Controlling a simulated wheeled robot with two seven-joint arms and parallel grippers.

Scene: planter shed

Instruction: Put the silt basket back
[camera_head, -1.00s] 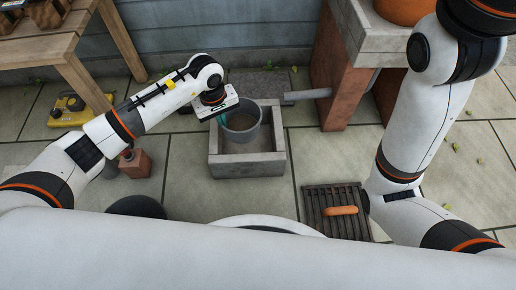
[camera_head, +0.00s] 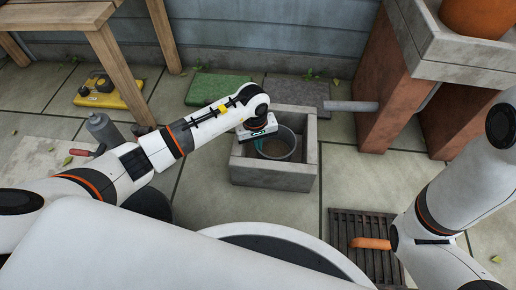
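The silt basket (camera_head: 286,144) is a grey round bucket with brownish contents or floor. It sits within the walls of a square concrete box (camera_head: 275,177), its rim near the box's top edge. Whether it rests on the bottom cannot be seen. My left gripper (camera_head: 259,140) is over the left side of the basket, pointing down. Its fingers are hidden below its white body, so I cannot see whether they hold the rim. My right arm shows at the right, but its gripper is out of view.
A grey pipe (camera_head: 350,106) juts from a brick pier (camera_head: 385,100).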

